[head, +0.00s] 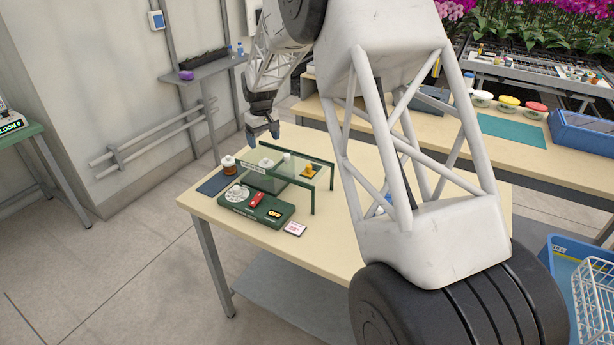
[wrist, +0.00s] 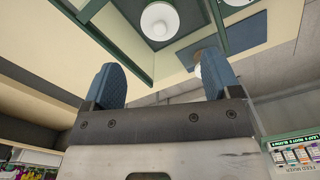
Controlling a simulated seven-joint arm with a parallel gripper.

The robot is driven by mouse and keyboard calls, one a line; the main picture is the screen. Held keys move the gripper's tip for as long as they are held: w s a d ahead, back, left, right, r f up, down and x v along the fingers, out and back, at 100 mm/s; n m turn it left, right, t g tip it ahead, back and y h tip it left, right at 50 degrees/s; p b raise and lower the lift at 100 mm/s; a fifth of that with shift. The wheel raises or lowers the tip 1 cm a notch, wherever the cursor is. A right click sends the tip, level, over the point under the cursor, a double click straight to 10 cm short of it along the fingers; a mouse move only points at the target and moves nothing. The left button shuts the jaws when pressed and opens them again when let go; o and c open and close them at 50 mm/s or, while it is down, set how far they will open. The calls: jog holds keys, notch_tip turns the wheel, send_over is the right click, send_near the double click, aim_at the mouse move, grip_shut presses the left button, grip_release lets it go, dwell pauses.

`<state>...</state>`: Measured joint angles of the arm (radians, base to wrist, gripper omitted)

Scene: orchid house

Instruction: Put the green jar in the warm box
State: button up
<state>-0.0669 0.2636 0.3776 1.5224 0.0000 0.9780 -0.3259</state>
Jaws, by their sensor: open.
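My gripper (head: 262,131) is open and empty, above the back left of the near table in the head view. In the wrist view its two blue fingers (wrist: 108,88) stand apart. Below it is a green-framed, glass-topped stand (head: 316,190), with a low greenish box (head: 268,182) under it and a control panel (head: 256,205) reading OFF in front. I take this as the warm box, but cannot be sure. A round white top (wrist: 160,20) shows over dark green in the wrist view. An amber jar with a white lid (head: 228,166) stands at the left. I cannot make out a clearly green jar.
A blue mat (head: 213,185) lies at the table's left edge. A small yellow thing (head: 308,172) sits by the stand, and a pink-edged card (head: 295,229) lies near the front. Lidded tubs (head: 507,103) stand on the back bench. My arm hides the table's right part.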

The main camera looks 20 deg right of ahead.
jog(key=s+d+r+m, duration=0.1)
jog(key=s+r, duration=0.4)
jog(key=s, duration=0.4)
jog(key=s+d+r+t, duration=0.1)
jog(key=s+d+r, duration=0.1)
jog(key=s+r, duration=0.55)
jog(key=s+d+r+m, duration=0.1)
jog(key=s+r, duration=0.2)
jog(key=s, duration=0.8)
jog(key=s+d+f+m+t, duration=0.1)
jog(key=s+d+f+m, duration=0.1)
jog(key=s, duration=2.8)
jog(key=shift+m+t, duration=0.3)
